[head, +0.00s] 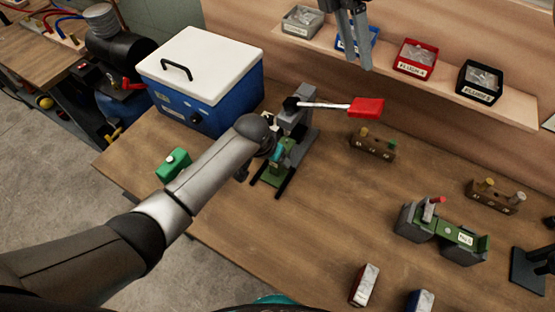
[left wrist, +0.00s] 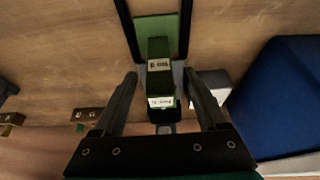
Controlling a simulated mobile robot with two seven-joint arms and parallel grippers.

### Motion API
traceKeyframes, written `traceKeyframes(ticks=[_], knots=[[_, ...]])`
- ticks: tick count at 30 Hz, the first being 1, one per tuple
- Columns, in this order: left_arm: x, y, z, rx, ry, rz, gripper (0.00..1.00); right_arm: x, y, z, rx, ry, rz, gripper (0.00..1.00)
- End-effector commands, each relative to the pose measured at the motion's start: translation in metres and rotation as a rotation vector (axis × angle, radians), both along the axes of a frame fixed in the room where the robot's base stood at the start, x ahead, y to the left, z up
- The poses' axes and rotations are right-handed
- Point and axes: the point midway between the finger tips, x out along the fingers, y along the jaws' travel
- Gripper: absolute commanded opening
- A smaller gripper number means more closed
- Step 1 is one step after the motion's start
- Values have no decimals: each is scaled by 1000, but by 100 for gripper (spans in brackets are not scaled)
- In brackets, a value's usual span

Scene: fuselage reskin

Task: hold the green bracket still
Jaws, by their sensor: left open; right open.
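A green piece (head: 270,175), which I take to be the bracket, sits low on the grey press between two black rails. My left arm partly covers it in the head view. In the left wrist view a light green plate (left wrist: 158,30) lies between the rails, with a darker green labelled block (left wrist: 158,66) in front of it. My left gripper (left wrist: 162,76) is open, with one finger on each side of the dark green block and visible gaps. My right gripper (head: 356,66) is open and empty, high up near the shelf, far from the press.
The press's red-ended lever (head: 365,107) sticks out to the right. A blue cooler (head: 225,100) stands left of the press. A green labelled strip (head: 460,237) spans grey blocks at the right. The shelf (head: 400,75) holds several bins.

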Motion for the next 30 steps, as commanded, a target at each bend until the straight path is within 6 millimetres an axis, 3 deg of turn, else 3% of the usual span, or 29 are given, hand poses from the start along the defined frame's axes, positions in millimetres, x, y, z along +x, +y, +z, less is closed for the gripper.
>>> traceKeyframes(ticks=[13, 28, 30], knots=[[13, -7, -35, 0, 1, 0, 75, 0, 0, 0, 0, 0, 0, 50], [15, -8, -41, -1, 0, 0, 75, 0, 0, 0, 0, 0, 0, 50], [15, -8, -41, -1, 0, 0, 67, 0, 0, 0, 0, 0, 0, 50]])
